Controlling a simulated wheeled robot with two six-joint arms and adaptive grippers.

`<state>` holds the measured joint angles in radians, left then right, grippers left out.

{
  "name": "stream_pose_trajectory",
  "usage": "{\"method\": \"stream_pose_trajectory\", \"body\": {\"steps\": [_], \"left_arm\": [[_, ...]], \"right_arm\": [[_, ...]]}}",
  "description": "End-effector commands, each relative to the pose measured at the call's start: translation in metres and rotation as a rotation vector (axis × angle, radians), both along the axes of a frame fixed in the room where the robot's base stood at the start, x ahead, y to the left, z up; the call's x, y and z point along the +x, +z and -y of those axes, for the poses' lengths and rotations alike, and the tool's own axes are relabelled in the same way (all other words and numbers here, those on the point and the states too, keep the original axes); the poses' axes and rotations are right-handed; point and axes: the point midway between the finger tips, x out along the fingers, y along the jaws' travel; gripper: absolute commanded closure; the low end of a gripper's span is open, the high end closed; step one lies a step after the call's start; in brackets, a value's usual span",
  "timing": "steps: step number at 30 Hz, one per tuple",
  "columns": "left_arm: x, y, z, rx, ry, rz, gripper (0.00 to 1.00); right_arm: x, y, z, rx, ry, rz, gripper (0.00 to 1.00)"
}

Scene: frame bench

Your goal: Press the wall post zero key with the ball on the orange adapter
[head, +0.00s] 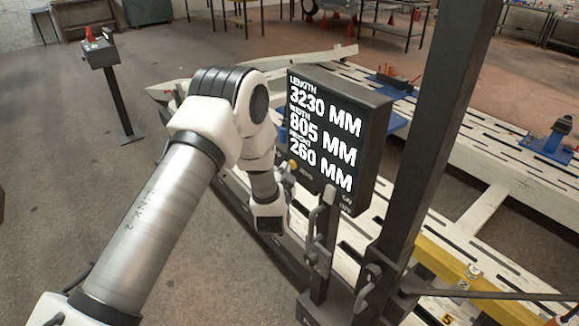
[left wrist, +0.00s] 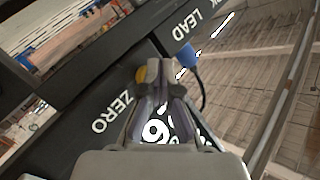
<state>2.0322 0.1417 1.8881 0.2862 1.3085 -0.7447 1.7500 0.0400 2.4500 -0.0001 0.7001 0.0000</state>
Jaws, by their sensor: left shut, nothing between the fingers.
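The wall post's dark display box (head: 345,130) shows white length, width and height readings in the head view. Its yellow zero key (head: 293,164) is on the box's lower left edge. In the left wrist view the yellow key (left wrist: 141,74) is beside my fingertips, close to the ZERO lettering; I cannot tell whether they touch. My left gripper (head: 286,175) is at the box's lower left, its fingers (left wrist: 160,85) shut and empty. I cannot make out an orange adapter or its ball in either view. My right gripper is not in view.
A dark upright column (head: 430,130) and hooks (head: 328,195) stand right of my left gripper. A blue plug (left wrist: 188,54) with a dark cable is near the LEAD label. A slotted frame bench (head: 480,150) lies behind. A small stand (head: 100,55) is far left; floor between is open.

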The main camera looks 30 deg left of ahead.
Motion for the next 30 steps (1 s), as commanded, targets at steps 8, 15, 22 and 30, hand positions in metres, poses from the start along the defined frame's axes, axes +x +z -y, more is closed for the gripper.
{"method": "stream_pose_trajectory", "body": {"steps": [8, 15, 22, 30], "left_arm": [[0.003, 0.0, 0.001, 0.001, 0.0, 0.001, 1.0], [0.002, 0.001, 0.001, 0.0, -0.001, 0.001, 1.0], [-0.008, 0.001, -0.004, 0.0, 0.001, 0.0, 1.0], [-0.015, 0.0, -0.006, 0.0, 0.0, 0.0, 1.0]], "right_arm": [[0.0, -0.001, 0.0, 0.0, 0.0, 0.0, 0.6], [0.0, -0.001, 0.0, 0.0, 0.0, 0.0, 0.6], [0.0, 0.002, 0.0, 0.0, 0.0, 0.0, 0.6], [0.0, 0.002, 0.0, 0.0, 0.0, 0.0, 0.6]]}}
